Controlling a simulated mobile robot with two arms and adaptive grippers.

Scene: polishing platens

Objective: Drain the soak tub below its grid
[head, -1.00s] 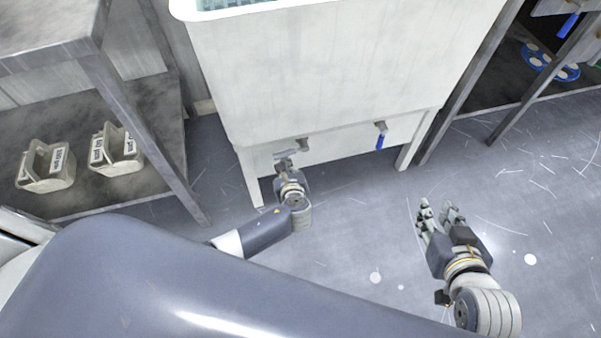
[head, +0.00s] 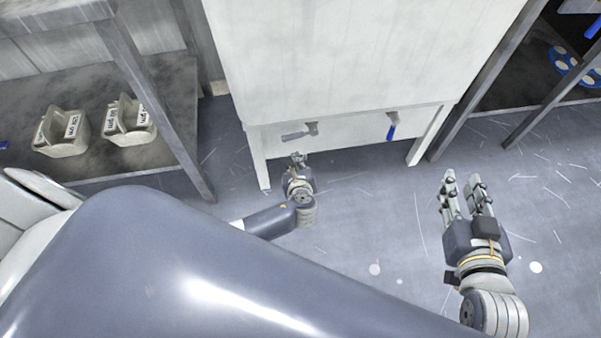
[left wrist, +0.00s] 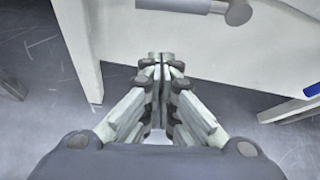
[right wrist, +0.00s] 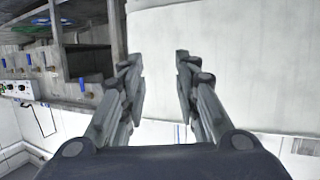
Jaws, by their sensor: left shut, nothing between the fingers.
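The white soak tub (head: 350,60) fills the upper middle of the head view; its grid is out of view. Two valves sit low on its front. The left one has a grey lever (head: 294,136) lying sideways to the left; this lever also shows at the top of the left wrist view (left wrist: 170,5). The right one has a blue lever (head: 391,132) hanging down. My left gripper (head: 297,158) is shut and empty, just below the grey lever and apart from it. My right gripper (head: 461,179) is open and empty over the floor, right of the tub.
A shelf (head: 150,165) at left holds two labelled caddies, one grey-white (head: 62,133) and one beside it (head: 130,122). A dark metal rack (head: 480,85) stands right of the tub. The scratched floor (head: 370,215) in front is clear.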

